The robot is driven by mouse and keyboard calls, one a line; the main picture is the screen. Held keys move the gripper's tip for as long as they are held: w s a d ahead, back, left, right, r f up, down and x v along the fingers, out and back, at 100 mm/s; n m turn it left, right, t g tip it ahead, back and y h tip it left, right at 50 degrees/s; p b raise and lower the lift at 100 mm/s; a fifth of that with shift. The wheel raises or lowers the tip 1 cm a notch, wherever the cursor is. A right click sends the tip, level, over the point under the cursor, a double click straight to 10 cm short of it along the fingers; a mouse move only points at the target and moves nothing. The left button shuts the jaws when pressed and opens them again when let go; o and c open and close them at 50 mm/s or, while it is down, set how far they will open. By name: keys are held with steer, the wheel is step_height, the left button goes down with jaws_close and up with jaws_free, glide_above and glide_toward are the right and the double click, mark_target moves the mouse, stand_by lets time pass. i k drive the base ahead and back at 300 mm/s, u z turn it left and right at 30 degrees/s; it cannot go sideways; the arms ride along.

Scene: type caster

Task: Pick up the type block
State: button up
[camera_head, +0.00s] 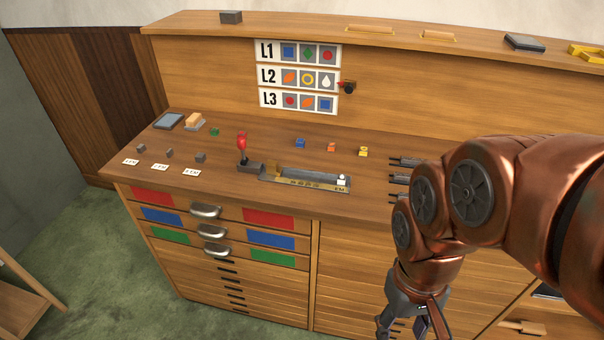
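Several small blocks sit on the wooden worktop; which one is the type block I cannot tell. A blue block (300,143), an orange block (331,147) and a yellow block (363,151) stand in a row behind the metal tray (300,180). A green block (214,131) and grey blocks (141,148), (169,153) and (200,157) are at the left. A white block (342,179) is at the tray's right end. My gripper (411,326) hangs low in front of the cabinet, away from these blocks. Its fingers look spread; their tips are partly cut off.
A red-knobbed lever (242,148) stands at the tray's left end. A chart (299,77) with rows L1, L2 and L3 is on the back panel. Drawer handles (206,211) stick out at the front. My arm hides the worktop's right side.

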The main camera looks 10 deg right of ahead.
mark_target(364, 150)
steer(key=z, duration=0.25)
steer(key=k, duration=0.2)
steer(key=u, duration=0.7)
steer(key=i, duration=1)
steer(key=z, duration=0.35)
